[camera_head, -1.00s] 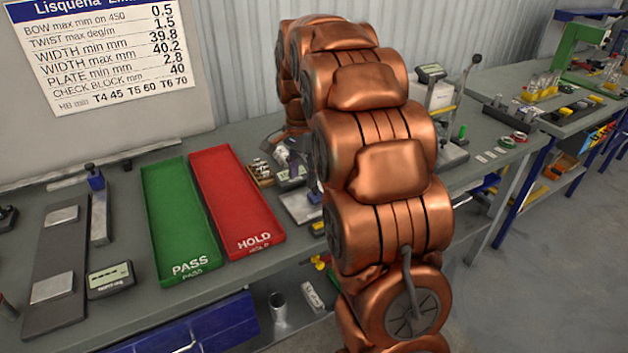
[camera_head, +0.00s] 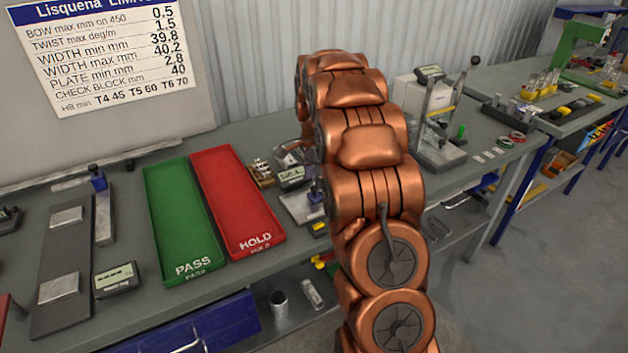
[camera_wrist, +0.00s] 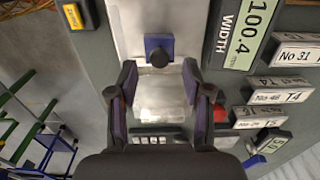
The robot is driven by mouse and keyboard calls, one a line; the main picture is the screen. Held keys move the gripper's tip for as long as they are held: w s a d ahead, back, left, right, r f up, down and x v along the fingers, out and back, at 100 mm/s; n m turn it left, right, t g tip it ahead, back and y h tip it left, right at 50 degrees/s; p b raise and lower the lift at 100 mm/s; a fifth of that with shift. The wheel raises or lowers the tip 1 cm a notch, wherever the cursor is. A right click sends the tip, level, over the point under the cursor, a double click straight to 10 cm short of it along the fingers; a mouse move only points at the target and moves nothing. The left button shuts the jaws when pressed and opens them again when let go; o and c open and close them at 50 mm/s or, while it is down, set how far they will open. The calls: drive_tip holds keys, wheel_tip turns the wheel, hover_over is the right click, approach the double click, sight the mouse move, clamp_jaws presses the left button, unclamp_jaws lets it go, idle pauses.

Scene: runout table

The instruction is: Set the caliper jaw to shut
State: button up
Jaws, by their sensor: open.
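The caliper jaw, a blue block with a dark round knob (camera_wrist: 158,52), sits on a pale metal plate (camera_wrist: 175,18) in the wrist view. The caliper's display (camera_wrist: 249,32) beside it is labelled WIDTH and reads 100.4. My gripper (camera_wrist: 160,82) is open and empty, its dark fingertips apart on either side just below the blue block in the picture. I cannot tell their height above the plate. In the head view the blue jaw (camera_head: 316,193) and display (camera_head: 291,174) show just left of my arm, which hides most of my gripper.
In the wrist view, labelled blocks (camera_wrist: 281,96) stand right of the plate and a yellow-topped item (camera_wrist: 74,16) lies upper left. In the head view, the green PASS tray (camera_head: 180,220) and red HOLD tray (camera_head: 236,200) lie to the left. A lever stand (camera_head: 437,125) stands right.

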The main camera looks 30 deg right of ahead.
sight(318, 192)
drive_tip(key=shift+f, duration=1.15)
drive_tip(key=shift+c, duration=0.2)
clamp_jaws()
